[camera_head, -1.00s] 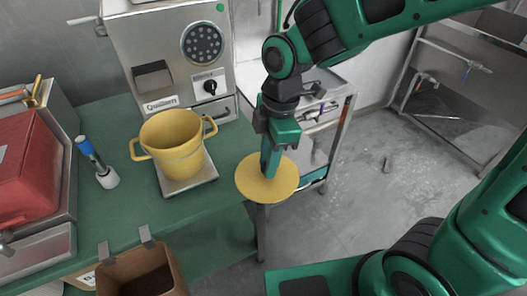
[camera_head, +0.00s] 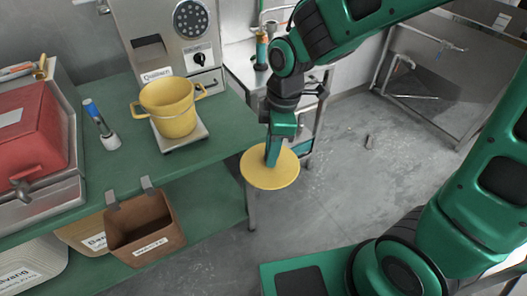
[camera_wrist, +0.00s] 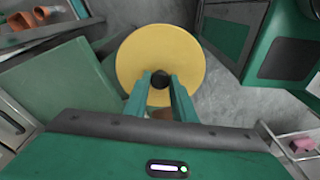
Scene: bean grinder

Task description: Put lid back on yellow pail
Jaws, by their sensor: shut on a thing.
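The yellow pail (camera_head: 172,108) stands open and upright on a small scale plate (camera_head: 182,139) on the green table, its two handles out to the sides. The round yellow lid (camera_head: 270,174) hangs level in my gripper (camera_head: 273,152), to the right of the pail and just past the table's right edge, over the floor. My gripper is shut on the lid's dark knob. In the wrist view the fingers (camera_wrist: 160,82) close around the knob at the middle of the lid (camera_wrist: 160,50). The pail does not clearly show in the wrist view.
A steel grinder (camera_head: 178,40) stands behind the pail. A blue-topped brush (camera_head: 101,125) and a red container (camera_head: 35,130) are to its left. A brown bin (camera_head: 143,228) hangs on the table's front edge.

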